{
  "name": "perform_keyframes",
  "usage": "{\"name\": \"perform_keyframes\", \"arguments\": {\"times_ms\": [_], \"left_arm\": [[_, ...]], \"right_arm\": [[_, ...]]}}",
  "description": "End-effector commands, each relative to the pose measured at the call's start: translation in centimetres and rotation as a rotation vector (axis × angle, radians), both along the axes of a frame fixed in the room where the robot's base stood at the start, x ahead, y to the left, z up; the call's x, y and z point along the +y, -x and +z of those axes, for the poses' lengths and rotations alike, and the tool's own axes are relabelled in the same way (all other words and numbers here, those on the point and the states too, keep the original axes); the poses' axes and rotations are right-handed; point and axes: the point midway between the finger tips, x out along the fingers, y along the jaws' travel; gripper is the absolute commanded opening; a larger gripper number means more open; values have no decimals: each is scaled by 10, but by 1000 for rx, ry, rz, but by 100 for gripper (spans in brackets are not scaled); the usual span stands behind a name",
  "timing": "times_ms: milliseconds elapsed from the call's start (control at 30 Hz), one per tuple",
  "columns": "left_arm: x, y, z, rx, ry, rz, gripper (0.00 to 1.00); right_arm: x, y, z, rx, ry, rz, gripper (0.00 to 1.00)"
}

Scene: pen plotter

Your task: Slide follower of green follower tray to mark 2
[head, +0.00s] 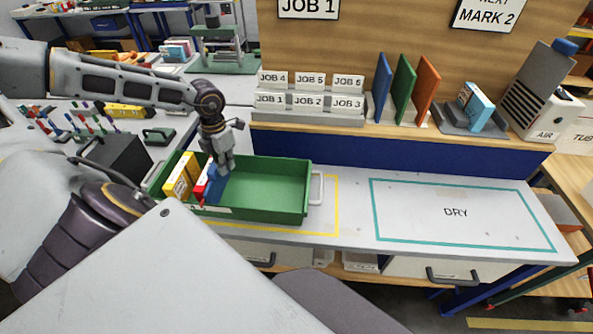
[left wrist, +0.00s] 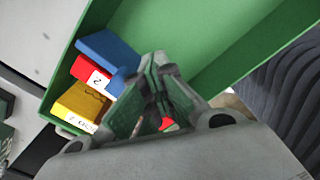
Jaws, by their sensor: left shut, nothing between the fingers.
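The green follower tray (head: 265,206) stands on the bench, its long side running left to right. At its left end are a yellow block (head: 183,176), a red block with a white label (head: 203,181) and a blue block (head: 217,186), probably the follower. The blue block (left wrist: 108,48), red block (left wrist: 90,70) and yellow block (left wrist: 82,103) also show in the left wrist view. My left gripper (head: 223,168) points down into the tray beside the blue block, shut and empty. Its fingers (left wrist: 155,80) partly hide the blue block; contact is unclear. My right gripper is not in view.
The tray has a white handle (head: 317,188) at its right end, and its floor right of the blue block is clear. A teal outline marked DRY (head: 455,212) is empty. Job cards (head: 308,92) and upright coloured boards (head: 404,90) stand behind.

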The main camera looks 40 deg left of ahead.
Motion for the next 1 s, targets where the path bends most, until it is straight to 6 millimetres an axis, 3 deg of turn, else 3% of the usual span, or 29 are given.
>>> {"name": "perform_keyframes", "arguments": {"times_ms": [1000], "left_arm": [[17,10,0,2,-3,2,0]], "right_arm": [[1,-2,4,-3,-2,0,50]]}}
